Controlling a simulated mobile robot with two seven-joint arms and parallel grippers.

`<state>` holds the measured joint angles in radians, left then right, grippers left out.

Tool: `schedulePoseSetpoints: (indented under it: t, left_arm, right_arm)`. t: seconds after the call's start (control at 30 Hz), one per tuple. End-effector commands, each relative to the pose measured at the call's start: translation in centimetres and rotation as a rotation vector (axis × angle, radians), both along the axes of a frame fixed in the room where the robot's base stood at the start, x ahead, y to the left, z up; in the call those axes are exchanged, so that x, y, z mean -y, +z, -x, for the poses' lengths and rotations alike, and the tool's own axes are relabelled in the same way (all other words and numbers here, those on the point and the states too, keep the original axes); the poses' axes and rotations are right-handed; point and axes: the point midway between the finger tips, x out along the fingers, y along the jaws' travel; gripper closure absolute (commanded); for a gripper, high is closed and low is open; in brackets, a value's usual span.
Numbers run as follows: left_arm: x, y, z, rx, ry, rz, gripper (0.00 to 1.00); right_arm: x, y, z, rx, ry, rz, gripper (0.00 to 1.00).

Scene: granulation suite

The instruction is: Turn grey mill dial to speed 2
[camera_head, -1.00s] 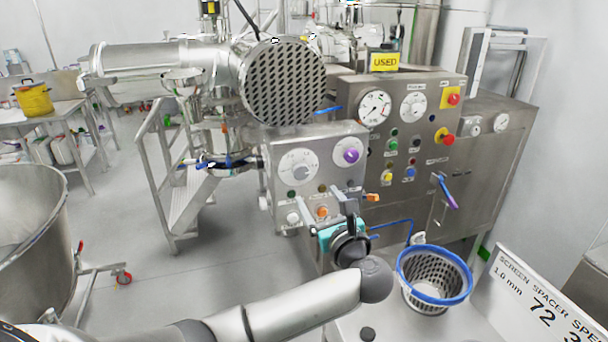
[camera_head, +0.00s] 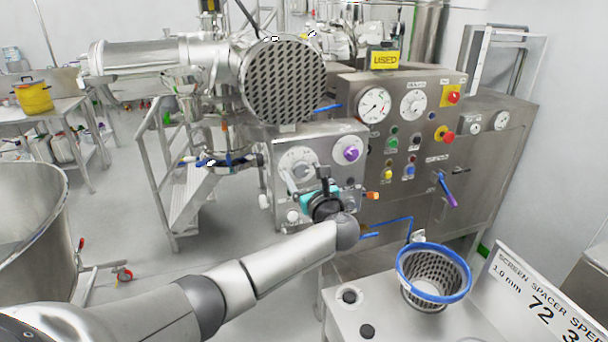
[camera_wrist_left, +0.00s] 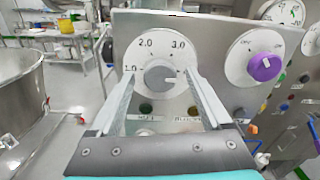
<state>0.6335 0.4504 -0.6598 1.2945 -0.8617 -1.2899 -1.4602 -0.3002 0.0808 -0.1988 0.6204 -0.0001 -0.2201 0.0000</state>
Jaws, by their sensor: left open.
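The grey mill dial (camera_wrist_left: 160,78) is a round grey knob on a white disc marked 1.0, 2.0 and 3.0, on the steel control box. A light mark on the knob points right, below the 3.0; any label there is hidden by a finger. In the head view the dial (camera_head: 299,158) is partly covered by my gripper. My left gripper (camera_head: 303,172) is open in front of the dial. In the left wrist view its fingers (camera_wrist_left: 160,80) stand on either side of the knob; I cannot tell whether they touch it.
A purple knob (camera_wrist_left: 265,68) on its own white disc sits right of the dial. Small coloured buttons line the panel below. A blue-rimmed basket (camera_head: 434,272) stands on the bench at lower right. A steel vessel (camera_head: 35,230) is at left.

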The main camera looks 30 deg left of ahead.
Motion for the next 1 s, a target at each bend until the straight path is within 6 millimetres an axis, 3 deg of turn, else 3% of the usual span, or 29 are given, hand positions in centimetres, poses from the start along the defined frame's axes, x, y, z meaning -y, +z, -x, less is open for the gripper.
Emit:
schedulePoseSetpoints:
  t: [0.07,0.77,1.0]
  left_arm:
    - [0.01,0.01,0.01,0.0,0.0,0.0,0.22]
    - [0.04,-0.03,0.03,-0.001,0.0,-0.001,1.0]
    - [0.05,-0.07,0.04,0.009,0.0,0.008,1.0]
  right_arm:
    - [0.02,0.0,0.0,0.0,0.0,0.0,1.0]
    - [-0.01,0.0,0.01,0.0,0.0,0.0,1.0]
    - [-0.04,-0.07,0.01,0.0,0.001,-0.001,1.0]
